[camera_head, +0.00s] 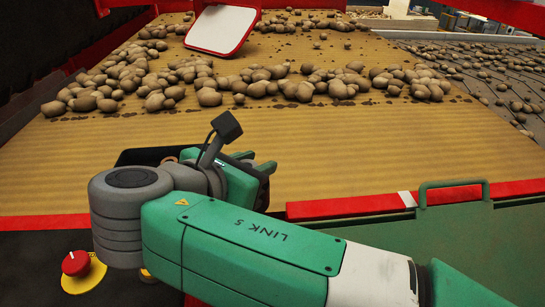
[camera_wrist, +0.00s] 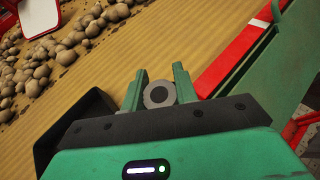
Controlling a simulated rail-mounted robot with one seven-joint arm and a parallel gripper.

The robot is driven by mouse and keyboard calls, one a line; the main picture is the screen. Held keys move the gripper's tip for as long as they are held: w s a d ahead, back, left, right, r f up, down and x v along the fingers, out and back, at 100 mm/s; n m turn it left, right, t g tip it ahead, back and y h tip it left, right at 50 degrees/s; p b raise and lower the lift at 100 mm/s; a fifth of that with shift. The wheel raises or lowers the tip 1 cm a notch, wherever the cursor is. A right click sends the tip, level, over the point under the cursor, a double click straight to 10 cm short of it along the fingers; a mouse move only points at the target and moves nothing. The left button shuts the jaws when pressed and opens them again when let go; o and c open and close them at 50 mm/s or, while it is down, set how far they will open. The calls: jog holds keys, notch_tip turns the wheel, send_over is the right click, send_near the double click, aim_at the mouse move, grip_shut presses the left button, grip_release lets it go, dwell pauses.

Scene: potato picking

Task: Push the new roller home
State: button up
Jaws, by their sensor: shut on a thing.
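My gripper (camera_wrist: 159,93) is shut on a grey roller (camera_wrist: 171,95), seen end-on between the two green fingers in the wrist view. The roller shows a pale ring around a dark centre. In the head view my gripper (camera_head: 262,168) is at the near edge of the tan belt, mostly hidden behind my own wrist. The roller cannot be made out there. I cannot tell from these frames whether the roller touches a seat or mount.
The tan belt (camera_head: 330,150) carries many potatoes (camera_head: 150,85) across its far half. A red rail (camera_head: 355,206) and a green panel with a handle (camera_head: 452,188) border its near right side. A red stop button (camera_head: 75,264) is at lower left. A red-framed white plate (camera_head: 222,28) stands far back.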

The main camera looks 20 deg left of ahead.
jog(key=shift+f+b, duration=1.85)
jog(key=shift+f, duration=1.1)
jog(key=shift+f+b, duration=0.45)
jog(key=shift+f, duration=0.75)
jog(key=shift+r+p, duration=0.8)
jog(key=shift+r, duration=0.1)
jog(key=shift+p, duration=0.3)
dwell(0.7)
jog(key=shift+f+b, duration=0.6)
jog(key=shift+f, duration=0.3)
jog(key=o, duration=1.1)
jog(key=shift+o, duration=0.2)
